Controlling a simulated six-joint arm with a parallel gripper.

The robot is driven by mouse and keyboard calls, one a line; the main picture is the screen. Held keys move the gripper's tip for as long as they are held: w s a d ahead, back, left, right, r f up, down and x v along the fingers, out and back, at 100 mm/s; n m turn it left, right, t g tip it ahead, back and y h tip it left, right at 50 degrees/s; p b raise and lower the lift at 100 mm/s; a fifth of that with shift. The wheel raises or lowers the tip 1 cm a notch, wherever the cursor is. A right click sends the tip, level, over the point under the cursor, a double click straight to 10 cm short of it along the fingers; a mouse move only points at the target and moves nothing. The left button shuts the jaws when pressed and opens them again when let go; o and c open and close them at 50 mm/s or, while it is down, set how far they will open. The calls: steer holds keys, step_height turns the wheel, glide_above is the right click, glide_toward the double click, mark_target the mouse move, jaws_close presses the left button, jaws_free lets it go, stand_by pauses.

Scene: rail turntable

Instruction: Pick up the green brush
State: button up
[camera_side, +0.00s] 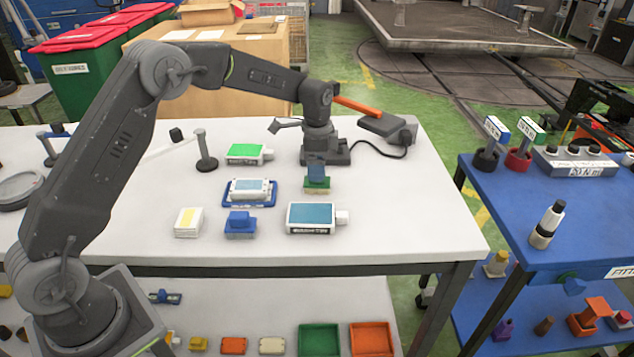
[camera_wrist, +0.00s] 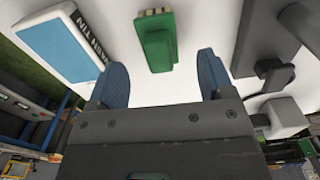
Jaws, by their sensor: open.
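The green brush (camera_side: 317,184) stands on the white table, with a green body and a pale strip of bristles at its foot. In the wrist view the green brush (camera_wrist: 158,47) lies ahead of the gap between my fingers, its bristle edge towards the top of the picture. My gripper (camera_side: 316,170) points down just above and behind the brush in the side view. Its two blue fingers are apart, with nothing between them in the wrist view (camera_wrist: 161,66). The side view does not show clearly whether a finger touches the brush.
A white block with a blue face (camera_side: 312,214) lies in front of the brush. A blue brush (camera_side: 240,225), a pale yellow-topped block (camera_side: 188,222), a blue tray (camera_side: 229,200) and a green-faced block (camera_side: 245,150) lie left. A grey device (camera_side: 388,127) stands behind right. The table's right side is clear.

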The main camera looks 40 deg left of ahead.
step_height(320, 180, down, 5)
steer(key=shift+f, duration=0.1)
stand_by(0.3)
steer(key=c, duration=1)
steer(key=shift+r, duration=0.6)
steer(key=r, duration=0.3)
steer(key=shift+s+a+r, duration=0.2)
steer(key=shift+a+r, duration=0.1)
steer(key=shift+a, duration=0.05)
steer(key=s+a+r, duration=0.2)
steer(key=a, duration=0.1)
steer(key=s+a+r, duration=0.1)
steer(key=a+r, duration=0.1)
steer(key=a, duration=0.1)
steer(key=s+a+r, duration=0.2)
steer(key=a, duration=0.1)
steer(key=shift+s+a+r, duration=0.1)
steer(key=shift+s+r, duration=0.05)
steer(key=shift+s, duration=0.15)
